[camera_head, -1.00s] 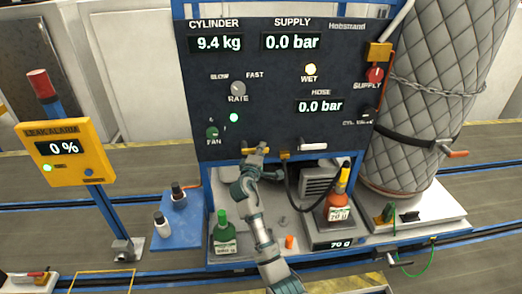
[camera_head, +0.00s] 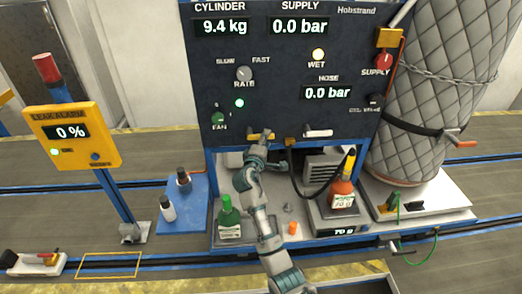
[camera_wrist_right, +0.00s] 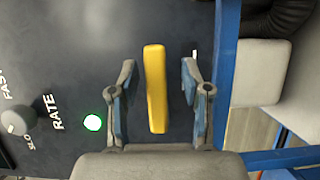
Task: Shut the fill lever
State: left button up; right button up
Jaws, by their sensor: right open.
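A yellow lever handle (camera_wrist_right: 156,88) lies between the spread fingers of my right gripper (camera_wrist_right: 158,95) in the right wrist view. Gaps show on both sides, so neither finger appears to touch it. In the head view the right gripper (camera_head: 262,137) is at the lower edge of the dark control panel (camera_head: 290,105), covering part of the yellow handle (camera_head: 250,136). A white lever handle (camera_head: 318,133) sits to its right on the panel. No label for the yellow lever is readable. My left gripper is not in view.
A black hose (camera_head: 296,180) hangs just right of my right gripper. A green bottle (camera_head: 229,217) and a red bottle (camera_head: 342,190) on a scale stand below the panel. The large quilted cylinder (camera_head: 415,120) is at the right, and a yellow leak alarm box (camera_head: 72,137) at the left.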

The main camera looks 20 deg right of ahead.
jog(key=v, duration=1)
jog(key=shift+f, duration=0.2)
